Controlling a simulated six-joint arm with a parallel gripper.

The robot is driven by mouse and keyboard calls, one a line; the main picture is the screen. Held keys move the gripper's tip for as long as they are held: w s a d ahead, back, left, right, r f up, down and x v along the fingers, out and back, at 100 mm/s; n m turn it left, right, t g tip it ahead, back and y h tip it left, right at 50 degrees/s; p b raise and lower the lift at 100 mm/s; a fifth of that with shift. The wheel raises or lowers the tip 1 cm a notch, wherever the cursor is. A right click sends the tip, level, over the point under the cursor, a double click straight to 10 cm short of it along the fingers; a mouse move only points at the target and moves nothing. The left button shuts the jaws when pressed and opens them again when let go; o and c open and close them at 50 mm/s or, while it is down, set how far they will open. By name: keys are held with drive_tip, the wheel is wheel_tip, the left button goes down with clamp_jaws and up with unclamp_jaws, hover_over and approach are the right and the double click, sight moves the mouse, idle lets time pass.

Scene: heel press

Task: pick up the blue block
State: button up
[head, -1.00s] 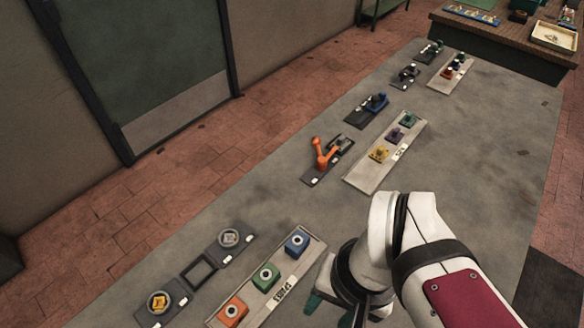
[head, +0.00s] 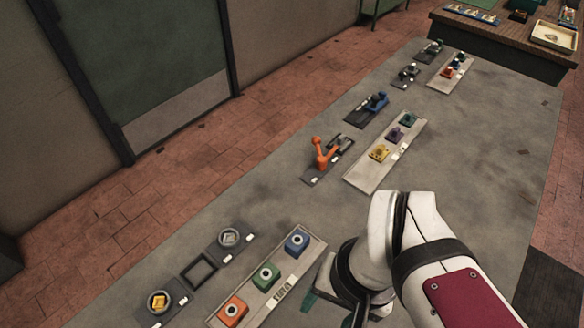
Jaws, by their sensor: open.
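The blue block (head: 297,241) has a round pale mark with a dark centre on its face. It sits at the far end of a pale tray (head: 318,249) on the grey table, in a row with a green block (head: 266,273) and an orange block (head: 233,310). My gripper (head: 310,301) is low in the picture, right of the tray and nearer to me than the blue block, apart from it. A teal finger shows. The rest is mostly hidden behind my white arm. It is open, and I see nothing held.
Left of the tray is a row of dark plates: one with a yellow piece (head: 159,302), an empty square frame (head: 198,271) and one with a grey round piece (head: 229,238). Farther off are an orange lever (head: 322,153) and another tray (head: 361,178). The table between is clear.

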drive_tip(key=o, duration=0.5)
drive_tip(key=m+t+y, duration=0.8)
drive_tip(key=m+t, duration=0.1)
drive_tip(key=m, duration=1.1)
approach(305, 244)
drive_tip(key=shift+m, duration=0.3)
drive_tip(key=x, duration=0.9)
drive_tip(key=shift+a+f, duration=0.1)
drive_tip(key=x, duration=0.5)
drive_tip(key=shift+w+a+r, duration=0.25)
drive_tip(key=shift+a, duration=0.25)
